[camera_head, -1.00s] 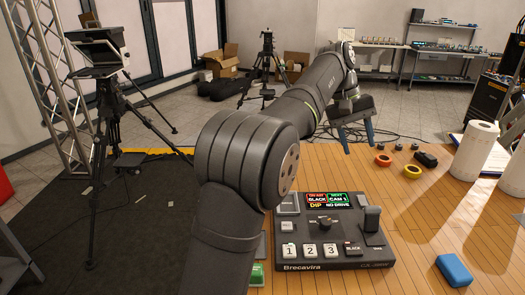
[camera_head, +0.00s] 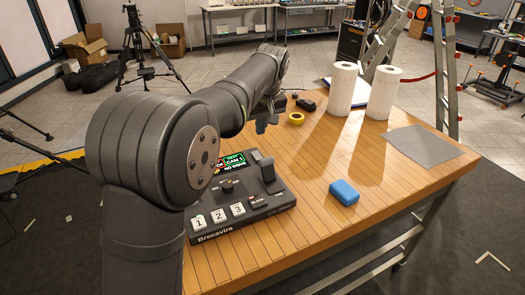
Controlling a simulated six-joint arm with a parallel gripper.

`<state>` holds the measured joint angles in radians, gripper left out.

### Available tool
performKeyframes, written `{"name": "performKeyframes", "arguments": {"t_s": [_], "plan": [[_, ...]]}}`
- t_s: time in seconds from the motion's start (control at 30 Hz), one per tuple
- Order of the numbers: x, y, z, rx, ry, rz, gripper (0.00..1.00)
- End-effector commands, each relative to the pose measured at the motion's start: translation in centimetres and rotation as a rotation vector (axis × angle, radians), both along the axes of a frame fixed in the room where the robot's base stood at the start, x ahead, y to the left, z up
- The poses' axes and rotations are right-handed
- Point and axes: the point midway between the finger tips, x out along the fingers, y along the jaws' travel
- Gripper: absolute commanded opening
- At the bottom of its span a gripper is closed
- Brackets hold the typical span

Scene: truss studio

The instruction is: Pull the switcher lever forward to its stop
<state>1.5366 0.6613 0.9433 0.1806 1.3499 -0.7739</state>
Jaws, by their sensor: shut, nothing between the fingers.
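The black switcher (camera_head: 281,204) lies on the wooden table, with number buttons along its front and a lit display. My arm hides its left side. Its lever (camera_head: 265,166) is a dark grey upright handle at the right of the panel. My gripper (camera_head: 262,126) is just beyond the lever in the picture, above the far side of the switcher. Its blue-grey fingers are together and empty. A gap shows between the fingertips and the lever. The upper part of the gripper is partly covered by my own arm.
A blue block (camera_head: 344,192) lies right of the switcher. A yellow tape roll (camera_head: 296,118) and a small black object (camera_head: 305,104) lie behind it. Two white paper rolls (camera_head: 341,90) stand farther back, near a grey sheet (camera_head: 421,146). The table between block and sheet is clear.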

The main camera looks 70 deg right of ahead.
Motion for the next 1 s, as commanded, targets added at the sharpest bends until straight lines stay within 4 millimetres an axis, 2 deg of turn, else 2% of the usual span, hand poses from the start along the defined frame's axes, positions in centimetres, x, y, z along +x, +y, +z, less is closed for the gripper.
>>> {"name": "performKeyframes", "arguments": {"t_s": [0.23,0.37,0.47,0.83,0.9,1.0], "plan": [[0.0,0.0,-0.1,0.001,0.002,0.001,0.0],[0.2,-0.1,-0.9,0.003,0.002,0.001,0.0],[0.5,-0.3,-2.4,0.005,0.002,0.001,0.0],[1.9,-1.7,-10.1,0.006,0.004,0.001,0.0],[0.9,-1.0,-9.1,-0.001,0.003,-0.001,0.0],[0.2,-0.1,-8.5,-0.002,0.002,-0.001,0.0]]}}
